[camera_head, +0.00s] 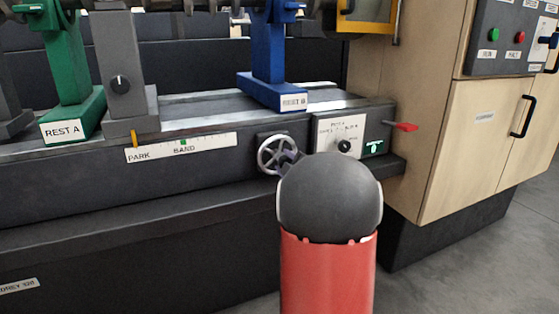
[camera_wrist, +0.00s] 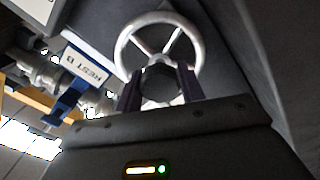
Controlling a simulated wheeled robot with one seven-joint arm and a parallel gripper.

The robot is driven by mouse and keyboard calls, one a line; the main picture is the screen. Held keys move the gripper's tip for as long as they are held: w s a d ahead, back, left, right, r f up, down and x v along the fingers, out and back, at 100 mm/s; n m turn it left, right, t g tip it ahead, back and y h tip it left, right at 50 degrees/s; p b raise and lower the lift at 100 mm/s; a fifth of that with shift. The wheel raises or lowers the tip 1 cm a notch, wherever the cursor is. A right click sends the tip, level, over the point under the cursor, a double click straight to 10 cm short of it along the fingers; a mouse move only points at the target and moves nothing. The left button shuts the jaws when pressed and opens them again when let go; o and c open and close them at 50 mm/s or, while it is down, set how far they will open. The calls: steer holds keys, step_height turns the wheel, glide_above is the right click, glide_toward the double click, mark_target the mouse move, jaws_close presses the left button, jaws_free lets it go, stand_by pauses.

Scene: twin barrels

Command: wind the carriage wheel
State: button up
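The carriage wheel, a silver spoked handwheel (camera_head: 270,157), is on the front of the bench. It also fills the upper middle of the wrist view (camera_wrist: 123,45). My gripper (camera_head: 291,160) is at the wheel's right side in the head view. In the wrist view its two dark fingers (camera_wrist: 160,85) lie on either side of the wheel's dark hub, apart from each other. I cannot tell whether they press on it. A grey carriage post (camera_head: 118,75) stands on the rails, its yellow pointer (camera_head: 134,139) at the PARK end of the scale, left of the green mark.
A scale plate (camera_head: 210,146) reads PARK and BAND. Green REST A (camera_head: 75,80) and blue REST B (camera_head: 268,75) stand on the rails. Right of the wheel are a white dial panel (camera_head: 340,135) and a red lever (camera_head: 402,126). A wooden cabinet (camera_head: 450,130) stands at right.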

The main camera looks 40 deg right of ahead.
steer(key=o, duration=0.4)
steer(key=shift+b+v, duration=0.95)
steer(key=shift+v, duration=2.55)
steer(key=s+a+r+m+g+h+p, duration=0.1)
steer(key=s+a+m+g, duration=0.2)
steer(key=a, duration=0.4)
steer(key=s+a+r+m+g+p, duration=0.15)
steer(key=a+m, duration=0.25)
steer(key=a, duration=0.4)
steer(key=s+a+f+g+y, duration=0.1)
steer(key=s+a+f+g, duration=0.1)
steer(key=s+a, duration=0.3)
steer(key=s+a+f+m+g+y+p, duration=0.1)
steer(key=s+a+f+g+y, duration=0.1)
steer(key=s+a, duration=0.4)
steer(key=s+a+f+m+g+y+p, duration=0.1)
steer(key=s+a+f+g+y, duration=0.1)
steer(key=s+a, duration=0.4)
steer(key=shift+a+f+g, duration=0.3)
steer(key=shift+a+g, duration=0.05)
steer(key=shift+g, duration=0.4)
